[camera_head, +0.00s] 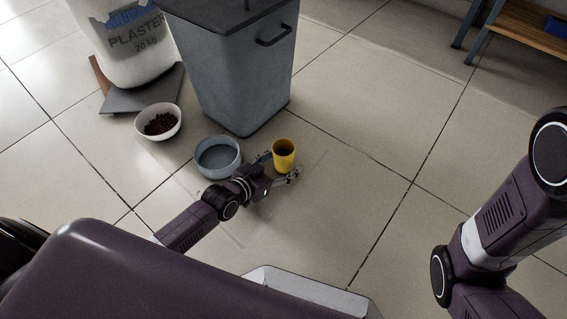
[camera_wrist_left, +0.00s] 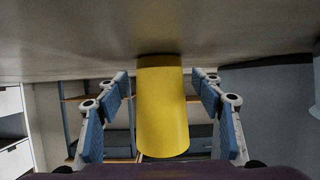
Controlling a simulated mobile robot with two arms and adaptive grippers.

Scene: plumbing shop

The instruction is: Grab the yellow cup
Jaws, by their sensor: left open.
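The yellow cup (camera_head: 284,154) stands upright on the tiled floor in front of the grey bin. My left gripper (camera_head: 278,171) is low at the floor beside the cup, its fingers open toward it. In the left wrist view the yellow cup (camera_wrist_left: 162,106) is between the two blue-padded fingers of my left gripper (camera_wrist_left: 161,112), with a gap on both sides. That view appears upside down, with the floor at the top. My right arm shows at the right of the head view, but its gripper is out of view.
A blue-grey bowl (camera_head: 218,158) sits just left of my left gripper. A white bowl of brown pellets (camera_head: 159,122) is farther left. The grey lidded bin (camera_head: 233,75) stands behind the cup, and a plaster bucket (camera_head: 125,45) is at the back left. The floor to the right is clear.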

